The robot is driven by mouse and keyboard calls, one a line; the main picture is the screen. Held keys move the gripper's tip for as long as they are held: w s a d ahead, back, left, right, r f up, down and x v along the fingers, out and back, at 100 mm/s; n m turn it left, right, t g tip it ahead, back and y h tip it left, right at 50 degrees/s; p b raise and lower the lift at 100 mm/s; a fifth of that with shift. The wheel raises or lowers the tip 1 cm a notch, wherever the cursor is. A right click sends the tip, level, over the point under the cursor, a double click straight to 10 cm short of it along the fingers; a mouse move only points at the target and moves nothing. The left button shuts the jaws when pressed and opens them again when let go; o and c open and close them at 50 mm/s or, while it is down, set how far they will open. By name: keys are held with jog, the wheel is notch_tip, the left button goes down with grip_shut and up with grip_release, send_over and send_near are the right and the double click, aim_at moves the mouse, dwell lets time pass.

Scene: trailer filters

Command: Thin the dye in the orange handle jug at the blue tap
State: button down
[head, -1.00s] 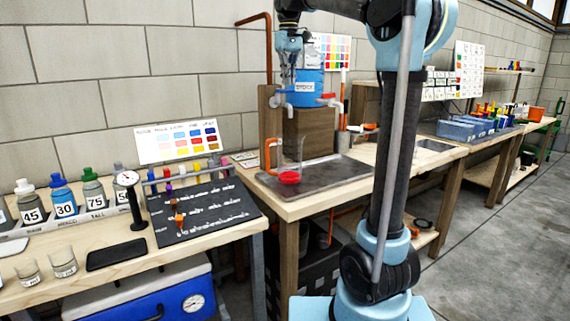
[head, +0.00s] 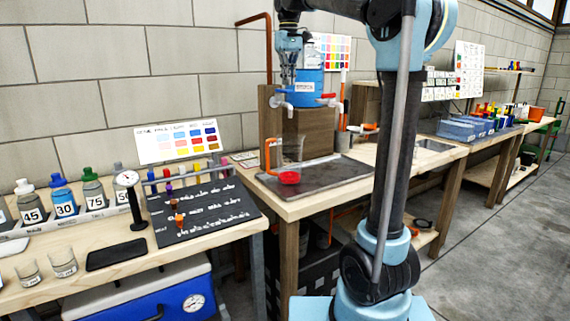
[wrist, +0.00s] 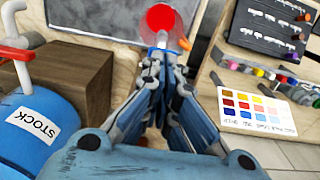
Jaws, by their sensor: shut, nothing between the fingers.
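The clear jug (head: 291,152) with an orange handle (head: 268,153) stands upright on the dark mat, with a shallow layer of red dye (head: 290,177) in it. In the wrist view the red dye (wrist: 160,17) shows beyond my fingertips, with part of the orange handle (wrist: 184,43). My gripper (head: 287,84) is shut and empty, above the jug and in front of the blue stock drum (head: 311,80). In the wrist view my gripper (wrist: 160,52) points toward the jug, apart from it. A pale tap (head: 283,104) sits at the drum's left; its lever colour is unclear. A red-lever tap (head: 328,98) is at the right.
The drum stands on a wooden block (head: 308,130) behind the jug. A dark mat (head: 330,172) is clear right of the jug. A colour chart (head: 180,143), small vials and numbered bottles (head: 65,198) are on the left bench.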

jog(key=shift+f, duration=0.15)
jog(key=shift+f, duration=1.3)
dwell(6.5)
